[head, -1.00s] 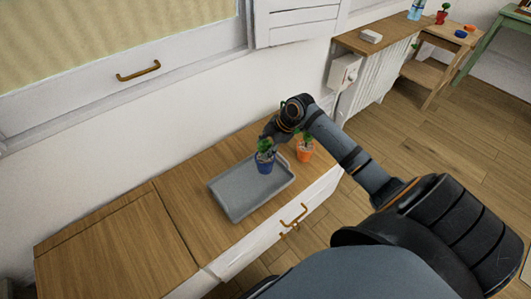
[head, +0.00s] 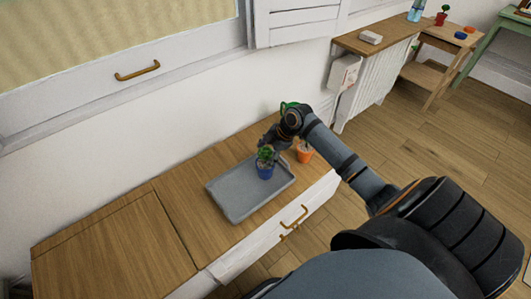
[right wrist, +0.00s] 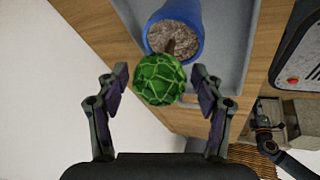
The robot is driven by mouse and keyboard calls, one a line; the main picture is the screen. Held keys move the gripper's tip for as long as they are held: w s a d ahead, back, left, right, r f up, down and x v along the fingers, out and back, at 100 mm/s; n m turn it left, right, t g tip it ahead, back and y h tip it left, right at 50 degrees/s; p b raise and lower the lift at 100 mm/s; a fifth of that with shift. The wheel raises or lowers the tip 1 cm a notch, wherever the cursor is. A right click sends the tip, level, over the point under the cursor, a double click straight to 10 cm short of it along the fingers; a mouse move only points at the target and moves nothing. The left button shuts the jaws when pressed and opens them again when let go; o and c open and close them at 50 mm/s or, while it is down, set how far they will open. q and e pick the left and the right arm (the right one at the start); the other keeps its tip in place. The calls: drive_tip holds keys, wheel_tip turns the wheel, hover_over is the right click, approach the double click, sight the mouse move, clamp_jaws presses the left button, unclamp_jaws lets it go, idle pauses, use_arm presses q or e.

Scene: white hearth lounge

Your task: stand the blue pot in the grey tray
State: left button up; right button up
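The blue pot (head: 265,172), with a green plant in it, stands upright in the grey tray (head: 233,200), near the tray's back right part. In the right wrist view the blue pot (right wrist: 197,22) shows its soil and round green plant top, with the grey tray (right wrist: 238,50) around it. My right gripper (head: 266,146) is just behind and above the plant in the head view. In the right wrist view its fingers (right wrist: 158,80) are spread, with the plant top between and beyond the tips, and no finger touches the pot. My left gripper is not in view.
An orange pot (head: 304,154) with a plant stands on the wooden cabinet top (head: 130,240) right of the tray, partly hidden by my right arm. The cabinet top left of the tray is clear. The white wall is close behind. A radiator shelf (head: 385,38) is farther right.

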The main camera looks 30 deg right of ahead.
drive_tip(key=shift+r, duration=0.1)
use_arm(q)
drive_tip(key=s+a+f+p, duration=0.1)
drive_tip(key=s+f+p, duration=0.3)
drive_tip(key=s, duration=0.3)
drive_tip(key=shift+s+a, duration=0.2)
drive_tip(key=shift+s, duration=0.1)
use_arm(e)
drive_tip(key=v, duration=1.2)
